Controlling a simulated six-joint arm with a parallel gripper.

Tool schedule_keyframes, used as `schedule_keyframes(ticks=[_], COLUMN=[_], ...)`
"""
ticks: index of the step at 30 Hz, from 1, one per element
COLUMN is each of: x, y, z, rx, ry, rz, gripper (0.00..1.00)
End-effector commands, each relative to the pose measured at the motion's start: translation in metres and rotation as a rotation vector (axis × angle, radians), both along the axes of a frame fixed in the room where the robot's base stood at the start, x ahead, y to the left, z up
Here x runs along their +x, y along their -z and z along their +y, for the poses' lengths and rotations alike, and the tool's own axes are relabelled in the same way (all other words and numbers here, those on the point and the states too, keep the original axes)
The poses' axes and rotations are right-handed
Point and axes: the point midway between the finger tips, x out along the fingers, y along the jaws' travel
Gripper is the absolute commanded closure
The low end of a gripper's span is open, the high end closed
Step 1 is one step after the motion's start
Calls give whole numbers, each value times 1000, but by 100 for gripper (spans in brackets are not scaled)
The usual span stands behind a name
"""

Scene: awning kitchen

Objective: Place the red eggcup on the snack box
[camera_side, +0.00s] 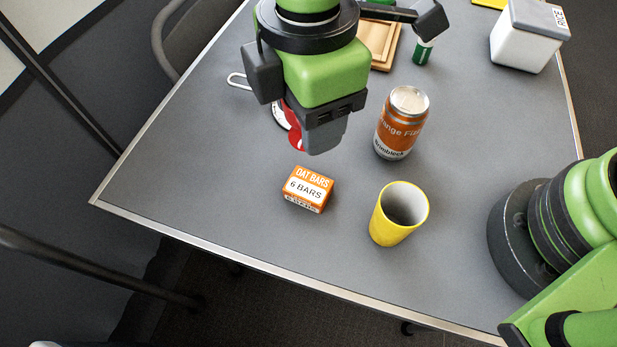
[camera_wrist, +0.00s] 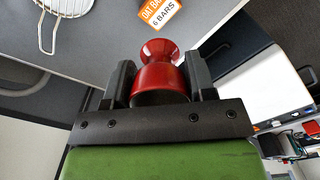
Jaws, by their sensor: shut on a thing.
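The red eggcup (camera_wrist: 159,74) is between the two fingers of my gripper (camera_wrist: 158,84) in the wrist view, and the gripper is shut on it. In the side view only a red part of the eggcup (camera_side: 296,138) shows beside my gripper (camera_side: 314,137), which hides the rest. The snack box (camera_side: 308,189) is a small orange and white box marked OAT BARS, lying on the grey table. In the side view it appears just below my gripper. In the wrist view the box (camera_wrist: 159,11) shows at the top edge, beyond the eggcup and apart from it.
An orange can (camera_side: 401,123) and a yellow cup (camera_side: 398,214) stand right of the box. A wire strainer (camera_wrist: 65,8) lies on the table (camera_side: 190,170). A wooden tray (camera_side: 383,42), a green item (camera_side: 422,51) and a white rice container (camera_side: 528,38) are farther back. The table left of the box is clear.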

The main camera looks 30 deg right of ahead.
Motion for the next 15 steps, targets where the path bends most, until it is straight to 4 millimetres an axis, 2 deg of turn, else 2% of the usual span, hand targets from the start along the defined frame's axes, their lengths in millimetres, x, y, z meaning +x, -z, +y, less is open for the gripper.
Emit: schedule_keyframes(ticks=[9,15], x=[0,0], y=[52,74], z=[-1,-1], rx=[-2,1], ry=[3,3], rz=[2,0], gripper=[74,74])
